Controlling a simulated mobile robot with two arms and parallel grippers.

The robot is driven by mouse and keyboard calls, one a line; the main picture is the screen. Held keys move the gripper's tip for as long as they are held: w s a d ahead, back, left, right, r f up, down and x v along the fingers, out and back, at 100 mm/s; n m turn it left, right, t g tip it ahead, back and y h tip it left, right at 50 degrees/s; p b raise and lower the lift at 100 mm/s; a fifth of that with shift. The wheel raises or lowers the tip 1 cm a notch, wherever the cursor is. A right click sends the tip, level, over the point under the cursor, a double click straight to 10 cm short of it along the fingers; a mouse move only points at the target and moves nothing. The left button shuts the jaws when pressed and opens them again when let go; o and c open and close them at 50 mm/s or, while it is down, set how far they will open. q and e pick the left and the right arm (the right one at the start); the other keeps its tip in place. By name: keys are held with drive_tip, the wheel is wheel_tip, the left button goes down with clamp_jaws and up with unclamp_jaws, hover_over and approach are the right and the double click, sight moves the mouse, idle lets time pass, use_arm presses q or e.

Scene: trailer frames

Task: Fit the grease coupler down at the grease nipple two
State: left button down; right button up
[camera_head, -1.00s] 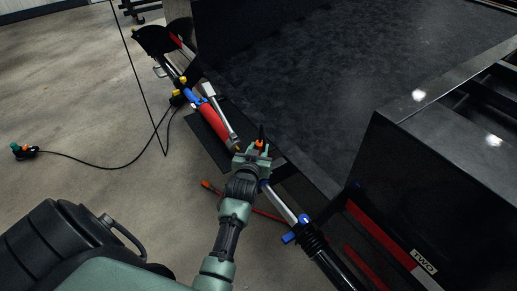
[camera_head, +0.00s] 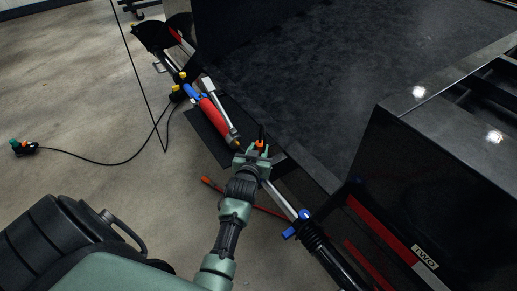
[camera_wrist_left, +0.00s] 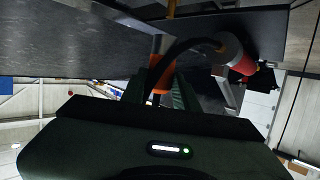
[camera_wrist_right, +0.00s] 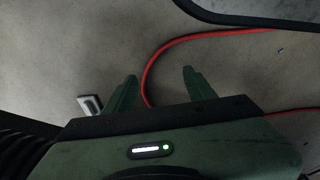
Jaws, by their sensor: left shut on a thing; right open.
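My left gripper (camera_head: 257,152) is at the dark bed's lower edge in the head view, shut on the orange grease coupler (camera_head: 259,145). In the left wrist view, the coupler (camera_wrist_left: 157,76) stands between the fingers below a dark beam. A black hose (camera_wrist_left: 185,45) curves from it towards a red cylinder (camera_wrist_left: 243,64). A thin brass-coloured piece (camera_wrist_left: 171,9) shows above the coupler, apart from it; I cannot tell if it is the nipple. My right gripper (camera_wrist_right: 160,76) is open and empty over the floor in the right wrist view.
A red cylinder with a silver lever (camera_head: 212,110) lies by a dark mat (camera_head: 206,135). A strut with blue clamps (camera_head: 303,215) runs below the gripper. A red cable (camera_wrist_right: 160,55) crosses the floor.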

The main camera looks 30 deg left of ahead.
use_arm(q)
drive_tip(key=shift+f+b, duration=0.5)
drive_tip(key=shift+f, duration=0.5)
drive_tip(key=shift+f+b, duration=0.35)
drive_tip(key=shift+f, duration=0.75)
use_arm(e)
wheel_tip(320, 180, up, 8)
drive_tip(key=w, duration=0.2)
drive_tip(key=shift+f, duration=0.2)
drive_tip(key=shift+d, duration=0.1)
use_arm(q)
drive_tip(key=c, duration=1.1)
unclamp_jaws()
drive_tip(key=shift+o, duration=0.5)
use_arm(e)
drive_tip(key=shift+w+t, duration=0.1)
drive_tip(key=shift+t, duration=0.2)
drive_tip(key=shift+r, duration=0.1)
